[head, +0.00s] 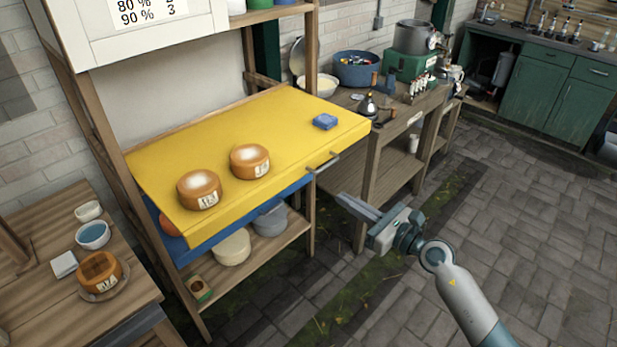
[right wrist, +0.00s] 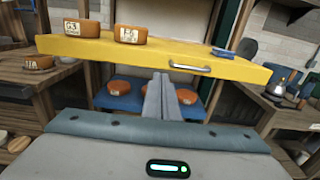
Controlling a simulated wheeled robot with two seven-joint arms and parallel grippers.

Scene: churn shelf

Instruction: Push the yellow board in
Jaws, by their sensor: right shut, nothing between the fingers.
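The yellow board (head: 292,128) sticks out from the wooden shelf frame in the head view. Two orange cheese wheels, one on the left (head: 199,189) and one further right (head: 249,161), and a blue block (head: 325,121) lie on it. A metal handle (head: 323,163) is on its front edge, toward the right. My right gripper (head: 341,200) is shut and empty, in front of and below the handle, apart from it. In the right wrist view the fingers (right wrist: 162,83) point at the board (right wrist: 136,52) from below its front edge, left of the handle (right wrist: 190,68). My left gripper is not in view.
A blue board (head: 292,187) with more cheese wheels (right wrist: 126,88) is just under the yellow one. A lower shelf holds a pale round cheese (head: 232,247) and a grey pot (head: 270,219). A wooden table (head: 40,291) stands left, a workbench right. The paved floor at right is clear.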

